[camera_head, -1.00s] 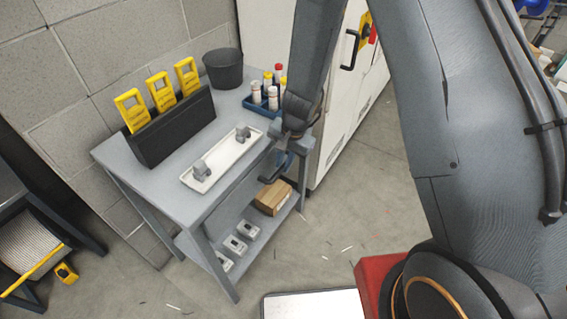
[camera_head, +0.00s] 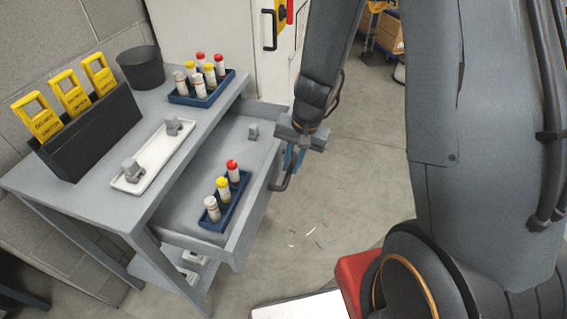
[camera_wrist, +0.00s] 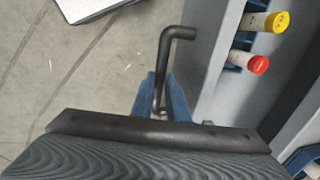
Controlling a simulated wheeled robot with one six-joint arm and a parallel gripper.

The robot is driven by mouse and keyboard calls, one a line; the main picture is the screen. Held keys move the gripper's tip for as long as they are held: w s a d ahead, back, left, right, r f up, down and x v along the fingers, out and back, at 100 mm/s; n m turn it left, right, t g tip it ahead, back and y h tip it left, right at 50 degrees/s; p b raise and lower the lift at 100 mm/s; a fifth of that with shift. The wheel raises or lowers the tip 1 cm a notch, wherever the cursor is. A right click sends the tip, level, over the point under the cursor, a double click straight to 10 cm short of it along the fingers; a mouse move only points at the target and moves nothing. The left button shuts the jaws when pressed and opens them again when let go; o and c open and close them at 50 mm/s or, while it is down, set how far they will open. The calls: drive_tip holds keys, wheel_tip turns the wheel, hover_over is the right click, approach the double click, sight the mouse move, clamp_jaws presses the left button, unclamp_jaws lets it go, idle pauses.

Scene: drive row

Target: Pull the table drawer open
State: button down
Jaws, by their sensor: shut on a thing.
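The grey table drawer (camera_head: 258,192) stands well out from under the tabletop in the head view. My gripper (camera_head: 293,160) is at the drawer's front, shut on the black drawer handle (camera_head: 282,183). In the wrist view the blue fingertips (camera_wrist: 163,98) close on the dark bar of the handle (camera_wrist: 167,52). The drawer's front edge shows beside it on the right. The grip itself is partly hidden by my wrist in the head view.
On the grey tabletop (camera_head: 92,205) are a white tray (camera_head: 150,160) with two grey blocks, a black holder (camera_head: 95,135) with yellow tags, a black bin (camera_head: 140,68) and a blue bottle rack (camera_head: 203,98). A white cabinet (camera_head: 225,30) stands behind.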

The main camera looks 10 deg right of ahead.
drive_tip(key=shift+s+d, duration=0.25)
drive_tip(key=shift+d, duration=0.25)
drive_tip(key=c, duration=1.7)
unclamp_jaws()
drive_tip(key=shift+r, duration=0.1)
drive_tip(key=r, duration=0.2)
drive_tip(key=d+r, duration=0.1)
drive_tip(key=r, duration=0.4)
drive_tip(key=shift+s+d+r+p, duration=0.2)
drive_tip(key=shift+s+r+p, duration=0.05)
drive_tip(key=shift+s+p, duration=0.15)
drive_tip(key=s+d+r+n, duration=0.1)
drive_tip(key=s+r, duration=0.1)
drive_tip(key=s, duration=0.1)
drive_tip(key=s+d+r+n+h, duration=0.1)
drive_tip(key=s+r+n, duration=0.1)
drive_tip(key=s, duration=0.1)
drive_tip(key=s+d+r+n+h, duration=0.1)
drive_tip(key=s+r+n, duration=0.1)
drive_tip(key=s, duration=0.2)
drive_tip(key=shift+s+d, duration=0.1)
drive_tip(key=shift+d, duration=0.1)
